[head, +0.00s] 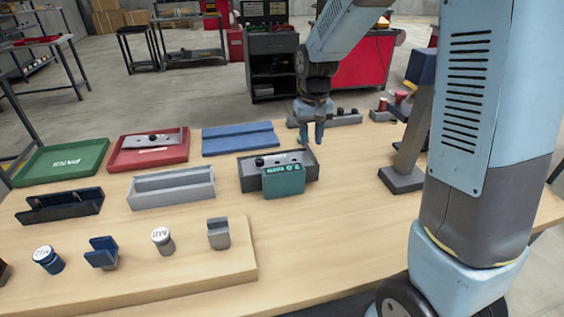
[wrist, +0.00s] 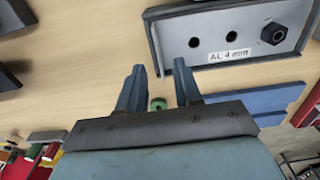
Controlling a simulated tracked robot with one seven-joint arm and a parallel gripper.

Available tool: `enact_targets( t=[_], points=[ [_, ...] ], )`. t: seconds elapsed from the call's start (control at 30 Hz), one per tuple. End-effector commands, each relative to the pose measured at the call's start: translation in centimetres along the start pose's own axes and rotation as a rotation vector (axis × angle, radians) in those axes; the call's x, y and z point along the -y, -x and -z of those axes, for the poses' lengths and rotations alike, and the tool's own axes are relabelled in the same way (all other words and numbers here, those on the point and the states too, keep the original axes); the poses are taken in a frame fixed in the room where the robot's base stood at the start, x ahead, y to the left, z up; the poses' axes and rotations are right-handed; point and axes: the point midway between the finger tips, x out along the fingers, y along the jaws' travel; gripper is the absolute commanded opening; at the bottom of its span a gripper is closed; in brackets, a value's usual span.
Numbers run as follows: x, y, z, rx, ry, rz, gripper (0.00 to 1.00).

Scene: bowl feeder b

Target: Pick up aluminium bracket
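The aluminium bracket is a light grey plate with two dark holes, a black nut and a label reading "AL 4 mm" in the wrist view (wrist: 228,30). It lies in a dark grey tray (wrist: 153,44). In the head view the bracket (head: 286,159) is partly hidden behind a teal sign on the tray's (head: 248,181) near side. My gripper (head: 311,140) hangs near the tray's back right corner, apart from the bracket. Its two fingers (wrist: 162,72) are spread with a gap, and nothing is held between them.
A red tray (head: 124,162) holds a similar grey plate (head: 153,139). A grey post on a foot (head: 402,179) stands at right. A small green round piece (wrist: 157,104) shows between my fingers.

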Motion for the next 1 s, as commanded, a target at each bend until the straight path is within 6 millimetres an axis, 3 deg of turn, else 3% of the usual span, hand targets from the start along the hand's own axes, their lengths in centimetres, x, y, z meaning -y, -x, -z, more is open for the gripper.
enact_targets(
  t=[0.2, 0.47, 0.83, 1.0],
  points=[
    [0.0, -2.3, 0.0, 0.002, 0.0, 0.0, 0.34],
    [0.0, -2.5, 0.0, 0.0, 0.0, 0.0, 0.34],
    [0.0, -2.5, 0.0, 0.0, 0.0, 0.0, 0.01],
    [0.0, -2.5, 0.0, 0.0, 0.0, 0.0, 0.0]
  ],
)
